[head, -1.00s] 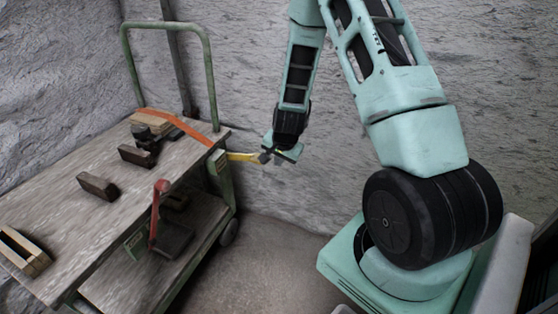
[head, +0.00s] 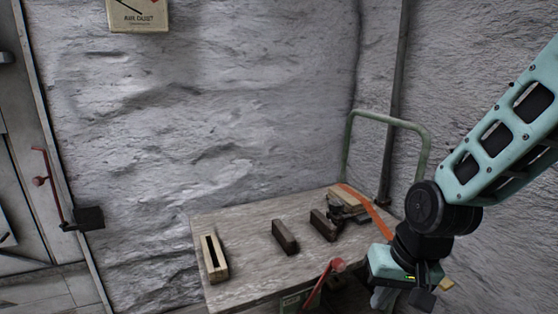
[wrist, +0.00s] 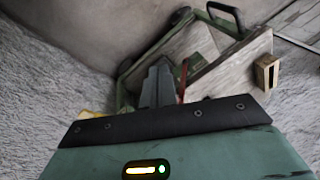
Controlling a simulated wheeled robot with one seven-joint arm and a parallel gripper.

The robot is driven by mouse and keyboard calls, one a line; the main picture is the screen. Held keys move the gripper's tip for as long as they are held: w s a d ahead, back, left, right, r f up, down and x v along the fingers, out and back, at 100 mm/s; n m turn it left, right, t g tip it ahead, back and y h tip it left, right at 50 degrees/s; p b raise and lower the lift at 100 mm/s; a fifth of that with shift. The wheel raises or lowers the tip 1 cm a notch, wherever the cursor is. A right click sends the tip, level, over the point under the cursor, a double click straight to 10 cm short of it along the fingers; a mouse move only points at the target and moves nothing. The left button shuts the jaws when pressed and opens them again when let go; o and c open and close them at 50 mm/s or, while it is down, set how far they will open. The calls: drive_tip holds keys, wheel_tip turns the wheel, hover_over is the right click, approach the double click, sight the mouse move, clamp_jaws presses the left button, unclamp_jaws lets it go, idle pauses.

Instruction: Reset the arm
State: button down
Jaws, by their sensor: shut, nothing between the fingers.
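My arm comes in from the right edge of the head view and bends at a dark joint. My gripper (head: 384,297) hangs low at the right, in front of the right end of the cart (head: 235,222). In the wrist view my gripper's grey fingers (wrist: 158,82) are together, with nothing between them. The cart also shows beyond them in the wrist view (wrist: 190,48).
On the cart top are a slotted wooden block (head: 220,269), two dark blocks (head: 286,237) (head: 323,226) and an orange strap (head: 372,212). A red lever (head: 325,280) stands at its front. A green handle (head: 427,150) rises behind. A rough wall backs it.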

drive_tip(key=s+a+r+n+g+h, duration=0.1)
drive_tip(key=s+a+r+n, duration=0.15)
drive_tip(key=s, duration=0.25)
drive_tip(key=s+a+r+n, duration=0.1)
drive_tip(key=s+n, duration=0.2)
drive_tip(key=s, duration=0.3)
drive_tip(key=s+a+r+n+g+h, duration=0.1)
drive_tip(key=s+r+n, duration=0.15)
drive_tip(key=s, duration=0.25)
wheel_tip(320, 180, up, 18)
drive_tip(key=p, duration=1.8)
drive_tip(key=shift+f, duration=0.2)
drive_tip(key=shift+a+f, duration=0.1)
